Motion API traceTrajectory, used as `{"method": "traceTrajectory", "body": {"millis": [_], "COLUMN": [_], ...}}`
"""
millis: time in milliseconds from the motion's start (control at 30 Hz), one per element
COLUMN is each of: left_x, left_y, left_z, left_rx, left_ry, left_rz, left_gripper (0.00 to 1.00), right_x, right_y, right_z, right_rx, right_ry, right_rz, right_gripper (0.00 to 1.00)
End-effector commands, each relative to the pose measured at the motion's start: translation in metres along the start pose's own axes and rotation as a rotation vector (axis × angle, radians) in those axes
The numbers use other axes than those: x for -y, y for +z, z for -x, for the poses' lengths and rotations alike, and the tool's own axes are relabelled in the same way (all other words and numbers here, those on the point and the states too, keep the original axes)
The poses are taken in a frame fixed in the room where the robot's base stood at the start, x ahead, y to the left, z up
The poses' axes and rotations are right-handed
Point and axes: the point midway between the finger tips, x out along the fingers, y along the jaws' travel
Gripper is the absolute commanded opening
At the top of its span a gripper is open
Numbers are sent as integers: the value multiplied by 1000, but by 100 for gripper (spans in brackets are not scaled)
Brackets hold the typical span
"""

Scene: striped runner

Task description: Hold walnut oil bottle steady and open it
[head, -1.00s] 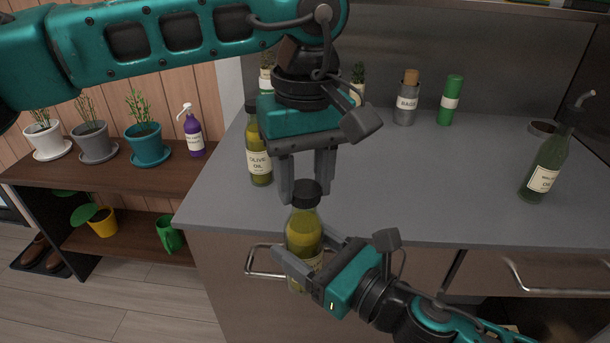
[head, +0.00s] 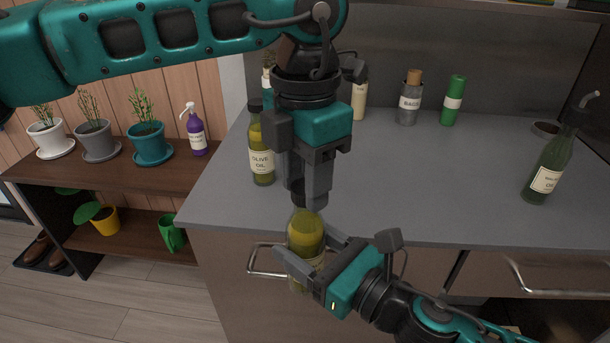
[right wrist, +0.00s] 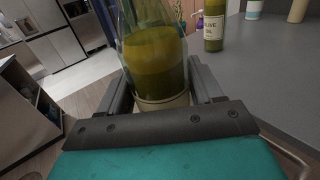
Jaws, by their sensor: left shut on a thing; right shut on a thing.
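The walnut oil bottle (head: 305,236) is clear glass with yellow-green oil and stands upright in front of the counter edge. Its label is mostly hidden. My right gripper (head: 307,247) is shut around its body from the lower right. In the right wrist view the bottle (right wrist: 155,62) sits between the two fingers, with the top of a pale label showing. My left gripper (head: 309,200) points down from above, shut on the dark cap (head: 298,199), which its fingers largely hide. I cannot see a gap between cap and bottle.
An olive oil bottle (head: 261,150) stands on the grey counter (head: 420,190) just behind my left gripper. A dark green bottle (head: 548,170) with a spout is at the right. A grey bottle (head: 409,100) and green cylinder (head: 453,102) stand at the back. The counter's middle is clear.

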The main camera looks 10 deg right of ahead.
Motion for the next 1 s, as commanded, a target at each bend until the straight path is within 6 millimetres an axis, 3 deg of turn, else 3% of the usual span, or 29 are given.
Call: {"method": "traceTrajectory", "body": {"millis": [533, 667, 1000], "left_x": [-4, -4, -3], "left_y": [-2, -2, -2], "left_z": [2, 2, 2], "left_rx": [9, 8, 8], "left_ry": [12, 13, 12], "left_rz": [975, 1086, 1080], "left_gripper": [4, 4, 4], "right_x": [-4, -3, -1], "right_y": [2, 2, 2], "right_z": [1, 1, 1], "right_rx": [6, 5, 3], "right_ry": [10, 9, 4], "right_rz": [7, 6, 3], "right_gripper": [0, 0, 0]}}
